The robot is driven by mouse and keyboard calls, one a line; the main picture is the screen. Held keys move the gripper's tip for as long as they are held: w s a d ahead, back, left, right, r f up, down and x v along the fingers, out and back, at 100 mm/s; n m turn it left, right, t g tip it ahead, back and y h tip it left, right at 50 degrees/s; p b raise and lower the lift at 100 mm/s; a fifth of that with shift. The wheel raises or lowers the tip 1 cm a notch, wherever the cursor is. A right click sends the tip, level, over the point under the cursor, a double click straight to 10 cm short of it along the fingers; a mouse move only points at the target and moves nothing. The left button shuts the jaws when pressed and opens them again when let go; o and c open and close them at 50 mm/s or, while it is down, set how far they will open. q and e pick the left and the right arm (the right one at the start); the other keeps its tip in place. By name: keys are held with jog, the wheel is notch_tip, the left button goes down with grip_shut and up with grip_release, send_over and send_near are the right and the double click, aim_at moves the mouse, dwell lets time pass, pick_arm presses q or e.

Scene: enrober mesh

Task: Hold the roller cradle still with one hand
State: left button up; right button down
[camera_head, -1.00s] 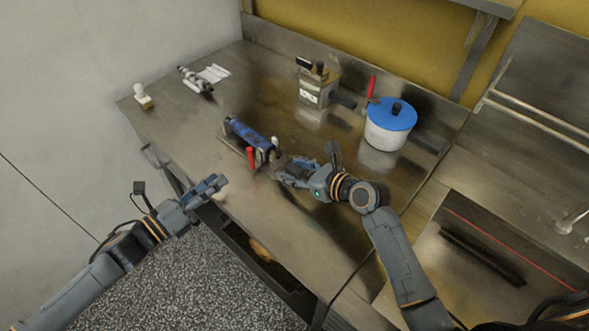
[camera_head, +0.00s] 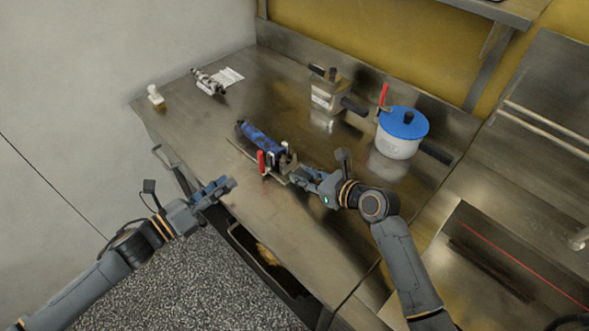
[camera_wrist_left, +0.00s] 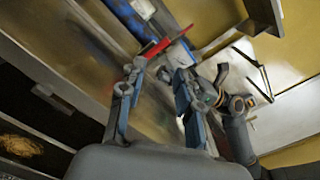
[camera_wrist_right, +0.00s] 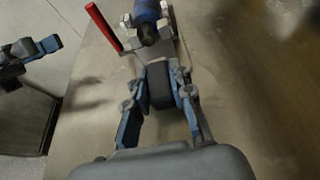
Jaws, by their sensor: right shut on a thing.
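The roller cradle (camera_head: 245,150) stands on the steel table with a blue roller (camera_head: 262,138) lying in it. An upright red handle (camera_head: 261,162) is at its near end, also in the right wrist view (camera_wrist_right: 103,27). My right gripper (camera_head: 298,177) is at the cradle's near right end. In the right wrist view its fingers (camera_wrist_right: 160,75) are shut on a dark block at the cradle's end; the grasped part is partly hidden. My left gripper (camera_head: 228,185) is near the table's front edge, left of the cradle and apart from it. Its fingers (camera_wrist_left: 155,75) are spread and empty.
A white pot with a blue lid (camera_head: 402,135) and a metal box (camera_head: 328,93) stand at the back right. A rod on a white sheet (camera_head: 210,82) and a small white knob (camera_head: 156,96) are at the back left. An open drawer (camera_head: 265,262) lies below the front edge.

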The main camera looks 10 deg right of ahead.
pick_arm(q)
jog(key=m, duration=0.1)
jog(key=w+r+m+h, duration=0.1)
jog(key=m, duration=0.1)
jog(key=shift+w+a+r+g, duration=0.1)
jog(key=shift+a+r+g, duration=0.1)
jog(key=shift+g, duration=0.2)
jog(key=m, duration=0.2)
jog(key=m+g, duration=0.1)
jog(key=m, duration=0.1)
jog(key=shift+w+a+r+h, duration=0.15)
jog(key=shift+w+a+h, duration=0.1)
jog(key=shift+w+h, duration=0.05)
jog(key=shift+w+m+g, duration=0.1)
jog(key=shift+m+g, duration=0.3)
jog(key=shift+m, duration=0.5)
send_over(262, 172)
jog(key=shift+w, duration=0.4)
grip_shut()
